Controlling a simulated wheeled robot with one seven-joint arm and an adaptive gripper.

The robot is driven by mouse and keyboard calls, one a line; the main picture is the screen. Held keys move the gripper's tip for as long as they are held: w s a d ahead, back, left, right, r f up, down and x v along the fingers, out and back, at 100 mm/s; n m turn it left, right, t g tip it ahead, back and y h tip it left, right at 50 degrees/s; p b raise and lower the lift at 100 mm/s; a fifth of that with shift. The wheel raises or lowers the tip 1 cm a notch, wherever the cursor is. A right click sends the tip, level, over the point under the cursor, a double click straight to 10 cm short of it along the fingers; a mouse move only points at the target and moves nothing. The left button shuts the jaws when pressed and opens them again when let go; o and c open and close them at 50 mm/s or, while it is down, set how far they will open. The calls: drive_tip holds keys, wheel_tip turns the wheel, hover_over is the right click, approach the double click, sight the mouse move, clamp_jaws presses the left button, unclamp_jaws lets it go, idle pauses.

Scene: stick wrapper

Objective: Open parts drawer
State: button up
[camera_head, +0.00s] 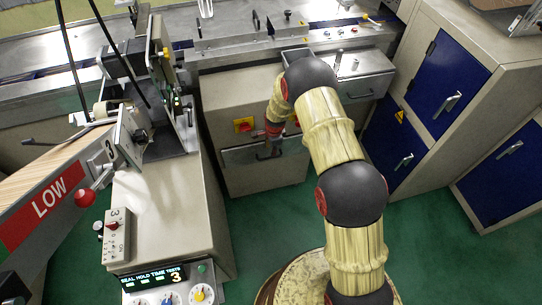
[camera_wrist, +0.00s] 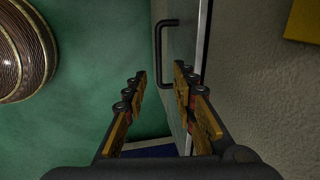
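A grey drawer front (camera_head: 240,156) is low on the grey cabinet in the head view, and my gripper (camera_head: 268,150) is close in front of it. In the wrist view the drawer front (camera_wrist: 186,32) is seen edge-on with a black bar handle (camera_wrist: 160,55). My gripper (camera_wrist: 160,72) is open there, with one finger on each side of the lower end of the handle in the picture. Whether the fingers touch the handle cannot be told. My arm hides part of the cabinet in the head view.
Another drawer (camera_head: 366,90) with a handle is at the upper right of the cabinet. Blue-doored cabinets (camera_head: 448,85) stand at the right. A machine with a control panel (camera_head: 160,285) stands at the left. Green floor (camera_head: 265,220) in front of the drawer is clear.

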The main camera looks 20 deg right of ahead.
sight(271, 157)
drive_tip(key=f, duration=0.2)
drive_tip(key=w+f+b, duration=0.1)
drive_tip(key=f, duration=0.2)
drive_tip(key=f+b, duration=0.1)
drive_tip(key=f, duration=0.1)
drive_tip(key=shift+w+f, duration=0.2)
drive_tip(key=shift+f, duration=0.15)
drive_tip(key=c, duration=0.3)
drive_tip(key=c, duration=0.4)
clamp_jaws()
